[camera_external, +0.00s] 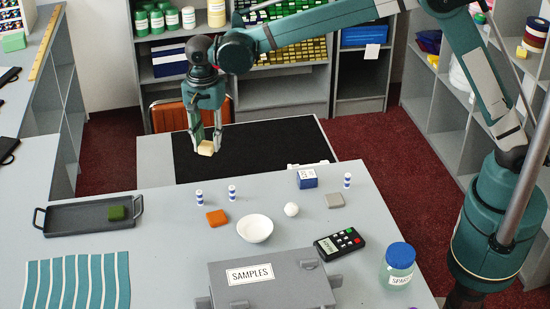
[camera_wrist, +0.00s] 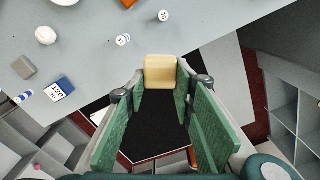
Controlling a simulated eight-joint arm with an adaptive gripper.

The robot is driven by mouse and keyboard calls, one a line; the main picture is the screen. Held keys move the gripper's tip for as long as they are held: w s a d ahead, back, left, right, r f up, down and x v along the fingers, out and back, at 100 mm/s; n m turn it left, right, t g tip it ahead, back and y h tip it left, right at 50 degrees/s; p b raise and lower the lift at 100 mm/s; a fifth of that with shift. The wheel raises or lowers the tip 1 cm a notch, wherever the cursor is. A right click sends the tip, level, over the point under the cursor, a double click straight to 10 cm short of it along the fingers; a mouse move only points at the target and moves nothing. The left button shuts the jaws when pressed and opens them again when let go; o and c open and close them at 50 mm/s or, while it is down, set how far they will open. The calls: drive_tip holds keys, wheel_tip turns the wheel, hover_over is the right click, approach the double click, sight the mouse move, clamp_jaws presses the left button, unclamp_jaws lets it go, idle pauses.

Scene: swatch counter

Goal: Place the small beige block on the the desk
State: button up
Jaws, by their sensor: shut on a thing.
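The small beige block (camera_external: 206,148) is between the fingertips of my gripper (camera_external: 205,143), which is shut on it. In the wrist view the block (camera_wrist: 160,71) shows at the ends of the green finger pads (camera_wrist: 160,88). My gripper points down and holds the block in the air, beyond the grey counter's back edge. Behind and below it in the picture is a light grey desk (camera_external: 152,160) with a black mat (camera_external: 270,145). The height of the block above the desk is hard to tell.
The grey counter (camera_external: 170,255) in front holds a white bowl (camera_external: 255,229), a white ball (camera_external: 291,209), orange, grey and blue blocks, striped cylinders, a calculator (camera_external: 340,243), a jar (camera_external: 397,265), a SAMPLES case (camera_external: 270,287) and a dark tray (camera_external: 75,217). An orange chair (camera_external: 168,116) stands behind the desk.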

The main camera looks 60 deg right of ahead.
drive_tip(key=w+d+m+b, duration=0.25)
drive_tip(key=w+d, duration=0.45)
drive_tip(key=d, duration=0.6)
drive_tip(key=b, duration=0.4)
hover_over(239, 166)
wheel_tip(239, 166, down, 21)
drive_tip(key=shift+f+m, duration=0.3)
drive_tip(key=shift+m, duration=0.05)
drive_tip(key=shift+f+b, duration=0.45)
drive_tip(key=shift+f, duration=2.65)
drive_tip(key=shift+f, duration=0.1)
drive_tip(key=shift+f+b, duration=0.3)
drive_tip(key=shift+f, duration=1.45)
drive_tip(key=shift+f, duration=0.15)
